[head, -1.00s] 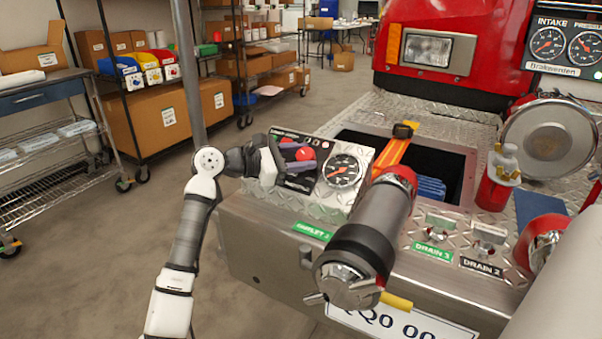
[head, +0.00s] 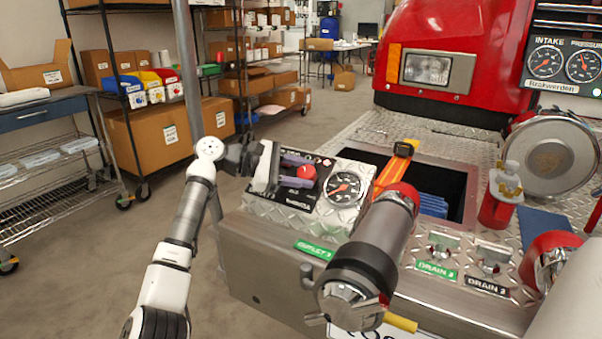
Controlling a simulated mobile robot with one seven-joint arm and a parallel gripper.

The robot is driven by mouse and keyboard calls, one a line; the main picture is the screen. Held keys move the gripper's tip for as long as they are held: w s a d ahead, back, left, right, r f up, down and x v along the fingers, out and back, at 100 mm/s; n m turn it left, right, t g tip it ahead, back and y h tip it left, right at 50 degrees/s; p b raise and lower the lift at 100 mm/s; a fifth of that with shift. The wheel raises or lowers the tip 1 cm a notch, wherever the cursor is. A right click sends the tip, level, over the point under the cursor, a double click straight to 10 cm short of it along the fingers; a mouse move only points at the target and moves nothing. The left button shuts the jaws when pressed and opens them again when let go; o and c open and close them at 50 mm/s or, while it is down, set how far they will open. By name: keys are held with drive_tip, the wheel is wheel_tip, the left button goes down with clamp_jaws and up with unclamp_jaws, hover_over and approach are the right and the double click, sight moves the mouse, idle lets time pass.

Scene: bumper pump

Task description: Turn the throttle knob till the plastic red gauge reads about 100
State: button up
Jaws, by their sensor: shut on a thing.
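The red throttle knob (head: 306,172) is on a dark control panel on top of the bumper, at the panel's left side. My gripper (head: 299,171) reaches it from the left. Its two grey-purple fingers are shut on the knob, one on the far side and one on the near side. A round gauge (head: 345,187) with a pale rim, dark face and reddish needle sits just right of the knob. Its numbers are too small to read. The gripper covers the panel's left part.
A large grey and red nozzle (head: 372,245) stands right of the gauge, close to the panel. Intake and pressure gauges (head: 564,65) are at the upper right. Free floor lies left of the bumper.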

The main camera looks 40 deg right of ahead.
drive_tip(key=o, duration=1)
drive_tip(key=shift+c, duration=0.2)
drive_tip(key=v, duration=1.2)
drive_tip(key=shift+s, duration=0.15)
